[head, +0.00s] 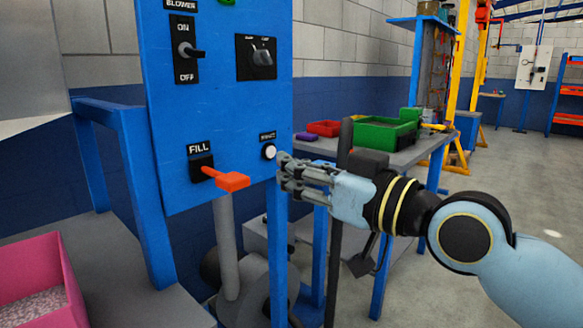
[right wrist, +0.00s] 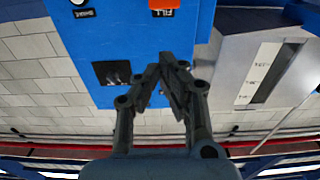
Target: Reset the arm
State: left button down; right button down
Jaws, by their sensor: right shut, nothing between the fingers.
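My right arm comes in from the right in the head view. Its gripper (head: 283,172) is shut and empty, beside the white round button (head: 269,152) at the lower right of the blue panel (head: 215,110). I cannot tell whether the fingertips touch the panel edge. In the right wrist view the shut fingers (right wrist: 166,65) point at the blue panel (right wrist: 215,20), with a black plate (right wrist: 112,72) beside them. My left gripper is in neither view.
The panel carries a FILL lever with a red handle (head: 232,181), a blower switch (head: 186,49) and a black knob (head: 262,58). A pink bin (head: 62,262) stands lower left. A table with a green bin (head: 382,136) is behind my right arm. Open floor (head: 530,240) lies to the right.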

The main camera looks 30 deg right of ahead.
dwell(0.4)
jog(key=w+d+f+m+g+h, duration=0.1)
jog(key=d+f+g+h, duration=0.1)
jog(key=f, duration=0.8)
jog(key=d+f+m+g+h, duration=0.1)
jog(key=d+f+m, duration=0.15)
jog(key=f, duration=0.85)
jog(key=s+d+f+g+h, duration=0.15)
jog(key=s+f, duration=0.25)
jog(key=f, duration=0.6)
jog(key=s+d+f+g+h, duration=0.1)
jog(key=s+d+f+g, duration=0.2)
jog(key=f, duration=0.6)
jog(key=s+f+g, duration=0.4)
jog(key=s+f, duration=1.1)
jog(key=s+f+g, duration=0.2)
jog(key=s+f, duration=0.2)
jog(key=s, duration=0.8)
jog(key=s+f+g+h, duration=0.1)
jog(key=s+f+g, duration=0.2)
jog(key=s, duration=0.9)
notch_tip(320, 180, down, 3)
jog(key=shift+r, duration=0.2)
